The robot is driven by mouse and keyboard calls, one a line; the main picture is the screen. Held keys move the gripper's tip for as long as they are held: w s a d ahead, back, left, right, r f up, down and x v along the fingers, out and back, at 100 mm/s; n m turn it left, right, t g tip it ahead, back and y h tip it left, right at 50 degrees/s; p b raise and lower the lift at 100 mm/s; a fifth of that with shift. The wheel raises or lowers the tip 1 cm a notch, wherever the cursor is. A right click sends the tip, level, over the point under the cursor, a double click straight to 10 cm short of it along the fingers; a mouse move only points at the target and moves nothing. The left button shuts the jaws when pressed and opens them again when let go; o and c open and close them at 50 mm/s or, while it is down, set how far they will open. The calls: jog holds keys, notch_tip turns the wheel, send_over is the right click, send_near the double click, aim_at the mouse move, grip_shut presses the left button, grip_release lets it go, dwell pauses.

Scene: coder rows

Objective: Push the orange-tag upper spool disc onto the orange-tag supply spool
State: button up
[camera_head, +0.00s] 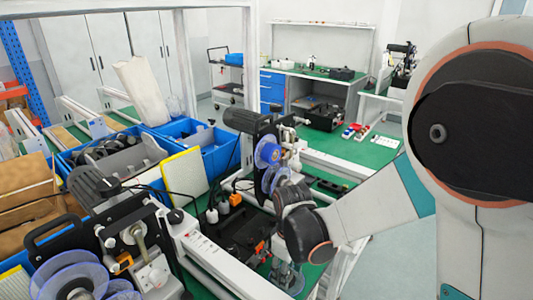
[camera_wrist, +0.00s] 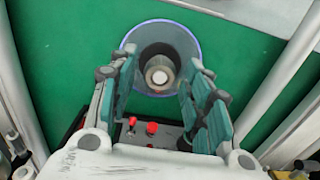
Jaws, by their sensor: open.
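In the wrist view, a round spool piece (camera_wrist: 160,77) with a clear disc, a blue-violet rim and a dark hub with a pale centre lies below, over a green surface. My gripper (camera_wrist: 165,88) is open, with one finger on each side of the hub in the picture; I see no contact. In the head view, my gripper (camera_head: 287,275) hangs low at the machine's right side, partly hidden by my wrist. A blue-violet disc (camera_head: 267,153) sits upright on the machine behind it, with another clear disc (camera_head: 278,180) below. No orange tag is readable on any disc.
A second machine with large clear discs (camera_head: 68,283) stands at the lower left. Blue bins (camera_head: 212,150) and a yellow-edged panel (camera_head: 185,172) stand at the left. In the wrist view, a dark box with red knobs (camera_wrist: 150,128) is close to the fingers, and pale rails run along both sides.

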jog(key=shift+c, duration=0.2)
grip_shut()
jog(key=shift+r, duration=0.1)
jog(key=shift+r+p, duration=1.8)
jog(key=shift+r, duration=0.65)
jog(key=shift+f, duration=0.1)
